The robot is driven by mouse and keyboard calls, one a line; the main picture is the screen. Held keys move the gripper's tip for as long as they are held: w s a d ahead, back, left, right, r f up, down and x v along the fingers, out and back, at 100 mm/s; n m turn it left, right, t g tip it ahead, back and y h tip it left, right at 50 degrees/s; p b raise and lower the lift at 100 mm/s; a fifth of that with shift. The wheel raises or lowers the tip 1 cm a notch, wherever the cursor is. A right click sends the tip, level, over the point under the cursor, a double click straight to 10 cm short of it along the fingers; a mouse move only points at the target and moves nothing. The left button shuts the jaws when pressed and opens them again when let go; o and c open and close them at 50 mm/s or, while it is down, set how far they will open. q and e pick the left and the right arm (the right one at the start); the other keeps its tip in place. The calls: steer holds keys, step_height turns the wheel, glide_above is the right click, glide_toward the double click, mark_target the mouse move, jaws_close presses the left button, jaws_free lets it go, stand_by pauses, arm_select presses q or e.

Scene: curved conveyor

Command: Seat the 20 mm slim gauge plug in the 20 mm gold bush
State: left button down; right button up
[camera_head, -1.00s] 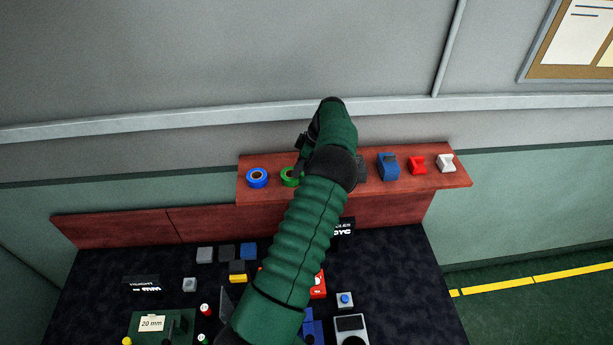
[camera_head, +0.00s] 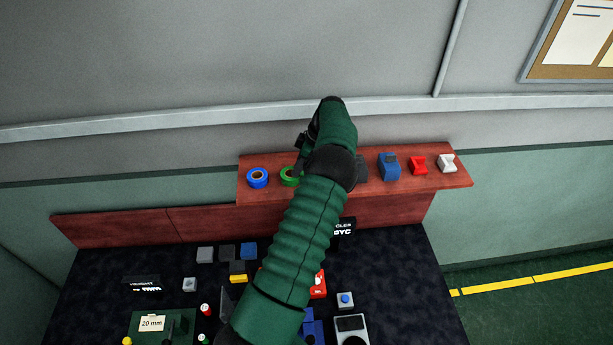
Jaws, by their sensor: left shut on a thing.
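My green-sleeved left arm rises across the middle of the view to the wooden shelf. My left gripper (camera_head: 303,148) is a small dark shape at its far end, partly hidden by the arm, above the shelf near the green ring. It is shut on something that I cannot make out. A green block with a card reading 20 mm (camera_head: 152,323) stands at the lower left of the bench, cut by the lower edge. I cannot pick out the slim gauge plug or the gold bush. My right gripper is not in view.
The shelf (camera_head: 425,184) holds a blue ring (camera_head: 258,178), a green ring (camera_head: 289,177), a blue block (camera_head: 389,167), a red piece (camera_head: 418,165) and a white piece (camera_head: 447,163). Several small blocks stand on the dark bench (camera_head: 400,265). The bench's right part is mostly clear.

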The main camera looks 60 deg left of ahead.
arm_select(q)
steer(key=shift+f, duration=0.1)
stand_by(0.5)
steer(key=shift+r, duration=0.2)
step_height(320, 180, up, 9)
steer(key=b, duration=0.3)
steer(key=shift+a+b, duration=0.15)
steer(key=shift+b, duration=0.25)
step_height(320, 180, up, 9)
steer(key=p, duration=0.3)
steer(key=shift+f+p, duration=0.2)
steer(key=shift+p, duration=0.15)
